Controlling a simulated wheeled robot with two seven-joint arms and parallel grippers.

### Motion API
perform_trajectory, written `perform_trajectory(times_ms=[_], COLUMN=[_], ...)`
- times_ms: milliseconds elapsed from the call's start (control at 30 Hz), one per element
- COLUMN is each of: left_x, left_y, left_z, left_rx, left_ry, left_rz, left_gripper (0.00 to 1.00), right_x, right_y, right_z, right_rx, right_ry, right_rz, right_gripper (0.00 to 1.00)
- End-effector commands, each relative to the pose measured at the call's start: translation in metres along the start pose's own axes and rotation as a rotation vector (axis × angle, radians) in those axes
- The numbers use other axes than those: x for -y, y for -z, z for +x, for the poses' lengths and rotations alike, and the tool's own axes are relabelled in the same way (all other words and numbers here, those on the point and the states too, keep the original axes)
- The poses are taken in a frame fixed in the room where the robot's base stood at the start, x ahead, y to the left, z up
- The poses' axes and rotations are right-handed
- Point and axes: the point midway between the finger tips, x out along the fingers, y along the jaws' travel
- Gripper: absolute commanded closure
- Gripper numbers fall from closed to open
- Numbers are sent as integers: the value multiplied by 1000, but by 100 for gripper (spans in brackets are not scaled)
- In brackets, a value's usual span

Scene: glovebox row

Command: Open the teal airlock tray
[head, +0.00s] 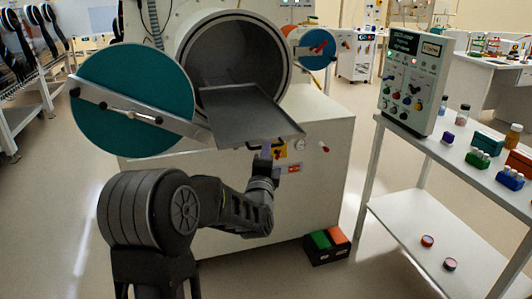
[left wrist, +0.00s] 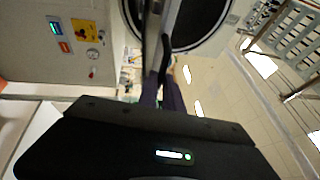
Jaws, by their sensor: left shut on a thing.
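The airlock is a wide round chamber (head: 228,50) on a cream cabinet. Its round teal door (head: 130,85) stands swung open to the left, with a grey bar across it. The flat grey tray (head: 245,112) sticks out of the chamber mouth toward me. My left gripper (head: 267,150) is at the tray's front edge, shut on the dark tray handle (head: 251,146). In the left wrist view, my left gripper's fingers (left wrist: 162,92) close around the handle, and the tray shows nearly edge-on. The grip itself is partly hidden. My right gripper is not in view.
A white shelf table (head: 455,150) at the right holds a control box (head: 415,80), vials and small coloured racks. The floor at the left is clear.

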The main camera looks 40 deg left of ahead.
Motion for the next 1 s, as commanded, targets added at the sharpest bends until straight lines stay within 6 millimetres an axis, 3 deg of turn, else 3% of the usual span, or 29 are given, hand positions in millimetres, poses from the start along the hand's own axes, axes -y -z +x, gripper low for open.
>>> perform_trajectory(times_ms=[67,100,333,667,1000], left_x=[-3,-3,-2,-1,-2], left_y=[2,2,2,1,1], left_z=[-2,-2,-1,-4,-51], left_rx=[-4,-5,-3,-2,-2], left_ry=[-7,-7,-5,-2,-4], left_rz=[0,0,0,-1,-2], left_gripper=[100,87,68,68,68], right_x=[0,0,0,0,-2], right_y=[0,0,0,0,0], right_z=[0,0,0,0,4], right_rx=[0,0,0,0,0], right_ry=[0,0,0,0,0], right_rz=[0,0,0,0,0], right_gripper=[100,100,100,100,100])
